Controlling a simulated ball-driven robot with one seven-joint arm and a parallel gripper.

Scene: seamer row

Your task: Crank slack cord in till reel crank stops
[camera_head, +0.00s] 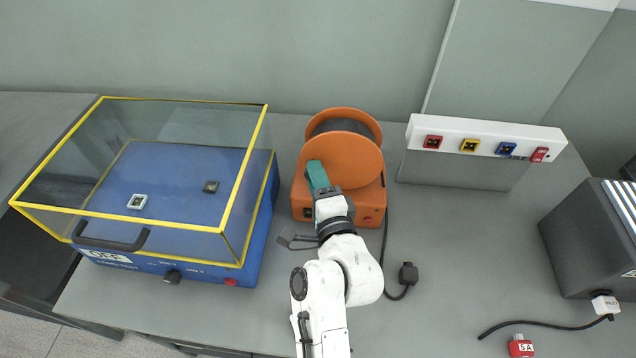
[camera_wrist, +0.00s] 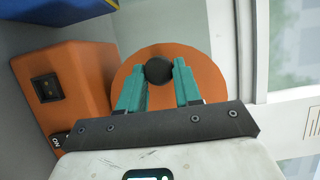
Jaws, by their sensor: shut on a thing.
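The orange cord reel (camera_head: 340,165) stands on the grey bench, with a round orange side disc (camera_wrist: 187,62) facing my gripper in the wrist view. The black crank knob (camera_wrist: 159,71) sits in front of that disc. My gripper (camera_head: 317,176), with green fingers, is shut on the knob; the fingertips (camera_wrist: 159,75) lie on either side of it. A black cord (camera_head: 387,240) leaves the reel base on the right and lies on the bench, ending in a black plug (camera_head: 408,273). My arm hides part of the reel's front.
A blue tester with a clear yellow-edged cover (camera_head: 190,222) stands close on the left. A white socket strip (camera_head: 487,140) with coloured sockets is at the back right. A dark box (camera_head: 590,240) stands far right; a red tag (camera_head: 520,346) lies in front.

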